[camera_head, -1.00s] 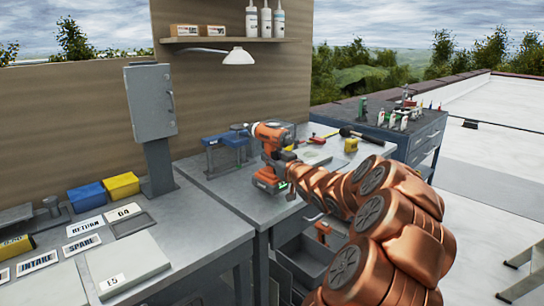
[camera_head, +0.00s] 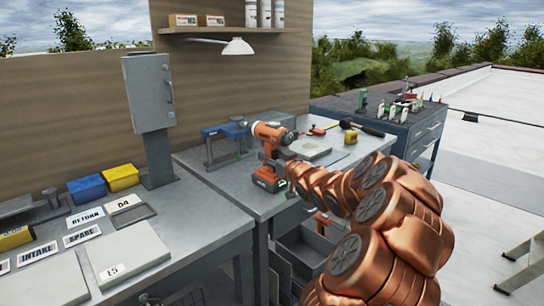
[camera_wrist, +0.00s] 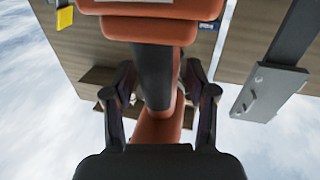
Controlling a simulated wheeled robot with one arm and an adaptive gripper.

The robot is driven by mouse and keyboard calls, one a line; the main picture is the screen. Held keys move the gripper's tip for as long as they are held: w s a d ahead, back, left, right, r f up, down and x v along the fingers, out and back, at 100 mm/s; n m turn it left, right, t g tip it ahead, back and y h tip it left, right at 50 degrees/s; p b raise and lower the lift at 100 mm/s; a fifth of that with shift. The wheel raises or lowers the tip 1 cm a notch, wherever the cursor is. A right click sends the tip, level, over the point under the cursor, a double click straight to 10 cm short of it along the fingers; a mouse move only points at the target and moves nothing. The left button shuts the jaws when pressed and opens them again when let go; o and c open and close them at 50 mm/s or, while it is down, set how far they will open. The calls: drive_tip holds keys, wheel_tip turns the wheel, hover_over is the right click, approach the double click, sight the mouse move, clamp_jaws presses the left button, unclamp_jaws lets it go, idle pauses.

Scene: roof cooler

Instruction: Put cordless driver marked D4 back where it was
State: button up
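The orange and black cordless driver (camera_head: 270,131) is upright in the head view, its battery base (camera_head: 268,179) low and over the near bench's front part. Whether the base touches the bench is unclear, and no D4 mark is readable on it. My gripper (camera_wrist: 161,95) has a finger on each side of the driver's dark handle (camera_wrist: 154,75) in the wrist view and appears shut on it. A white card marked D4 (camera_head: 123,202) lies on the left bench beside a shallow dark tray (camera_head: 145,212), which looks empty. Cards marked RETURN (camera_head: 85,218), SPARE (camera_head: 82,236) and INTAKE (camera_head: 37,253) lie left of it.
Blue (camera_head: 87,189) and yellow (camera_head: 121,177) bins line the left bench.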

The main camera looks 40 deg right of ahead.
drive_tip(key=shift+r, duration=0.15)
drive_tip(key=v, duration=1.2)
idle(0.3)
idle(0.5)
